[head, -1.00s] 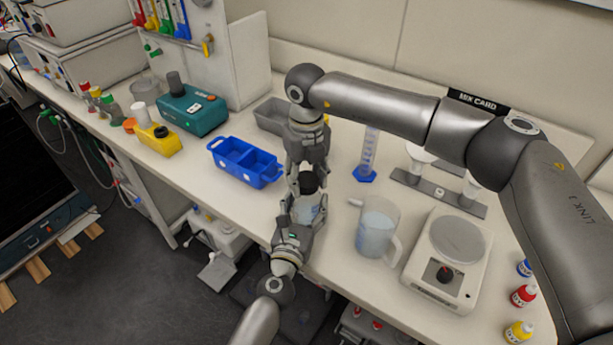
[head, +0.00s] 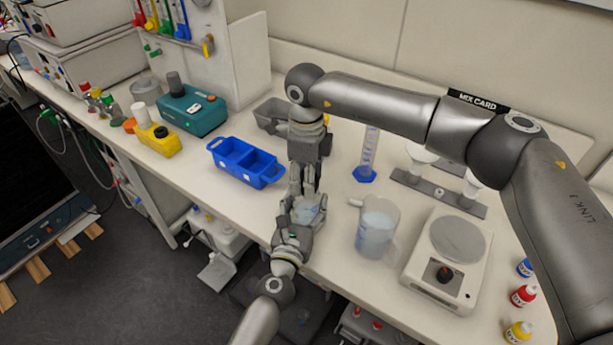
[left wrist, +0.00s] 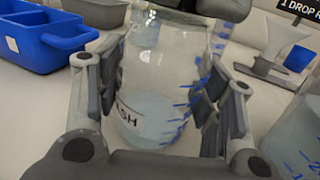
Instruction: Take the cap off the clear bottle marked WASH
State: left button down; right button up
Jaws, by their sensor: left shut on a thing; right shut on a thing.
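The clear WASH bottle (head: 307,213) stands upright between the fingers of my left gripper (head: 302,214), close to the bench's front edge. In the left wrist view the bottle (left wrist: 160,70) shows pale blue liquid, blue marks and a label of which "ASH" is readable. My left gripper (left wrist: 158,100) is shut around its body. My right gripper (head: 304,182) points down from above, shut at the bottle's top. The cap is hidden behind its fingers, and the left wrist view cuts off the bottle's top. I cannot tell whether the cap is still seated.
A blue divided bin (head: 245,163) stands left of the grippers. A jug of liquid (head: 376,228) and a balance (head: 447,262) stand to the right. A blue-footed cylinder (head: 367,155) is behind. Small dropper bottles (head: 523,296) stand at the front right.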

jog(key=shift+r, duration=0.15)
jog(key=shift+r, duration=0.95)
jog(key=shift+r, duration=2)
pick_arm(q)
jog(key=shift+c, duration=1.6)
grip_release()
jog(key=shift+s, duration=0.1)
